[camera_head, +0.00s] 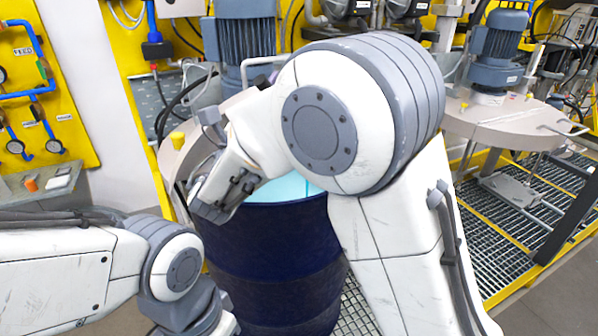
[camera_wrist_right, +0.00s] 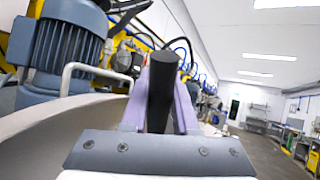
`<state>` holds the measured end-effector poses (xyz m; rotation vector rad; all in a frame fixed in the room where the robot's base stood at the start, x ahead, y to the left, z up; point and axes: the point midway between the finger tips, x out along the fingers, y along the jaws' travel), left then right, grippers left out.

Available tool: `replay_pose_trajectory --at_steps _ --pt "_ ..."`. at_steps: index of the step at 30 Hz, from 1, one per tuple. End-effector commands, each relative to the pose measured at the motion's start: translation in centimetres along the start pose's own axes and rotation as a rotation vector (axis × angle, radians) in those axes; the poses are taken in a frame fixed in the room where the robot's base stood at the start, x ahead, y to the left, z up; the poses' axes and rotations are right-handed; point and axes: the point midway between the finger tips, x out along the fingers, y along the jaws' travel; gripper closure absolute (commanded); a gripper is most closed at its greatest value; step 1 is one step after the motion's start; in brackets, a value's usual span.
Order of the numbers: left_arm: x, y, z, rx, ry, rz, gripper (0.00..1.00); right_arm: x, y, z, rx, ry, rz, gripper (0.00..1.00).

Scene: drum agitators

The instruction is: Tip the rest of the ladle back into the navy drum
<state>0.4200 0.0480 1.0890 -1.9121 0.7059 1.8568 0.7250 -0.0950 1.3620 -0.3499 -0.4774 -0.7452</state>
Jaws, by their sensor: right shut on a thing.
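The navy drum (camera_head: 275,255) stands upright in the middle of the head view, with pale cyan liquid (camera_head: 290,188) showing at its open top. My right arm crosses over it and hides much of the opening. In the right wrist view my right gripper (camera_wrist_right: 161,90) has its purple fingers shut on a dark upright handle (camera_wrist_right: 162,85), apparently the ladle's. The ladle's bowl and its contents are hidden in both views. A bit of purple finger shows past my right arm in the head view. My left arm is at lower left; its gripper is out of view.
A beige agitator cover (camera_head: 178,160) with a yellow knob is behind and left of the drum, below a blue-grey motor (camera_head: 247,40). A second agitator motor (camera_head: 499,50) stands at right over a round cover (camera_head: 515,125). Yellow-edged grating (camera_head: 495,245) lies at right.

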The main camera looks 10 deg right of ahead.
Motion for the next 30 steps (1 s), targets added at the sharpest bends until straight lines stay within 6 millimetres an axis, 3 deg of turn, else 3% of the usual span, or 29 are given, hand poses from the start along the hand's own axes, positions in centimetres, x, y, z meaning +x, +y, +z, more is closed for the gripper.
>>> replay_pose_trajectory --at_steps 30 --pt "0.3 0.0 0.0 0.000 0.000 0.000 0.50 -1.7 1.8 0.3 -0.077 -0.078 0.035 1.00"
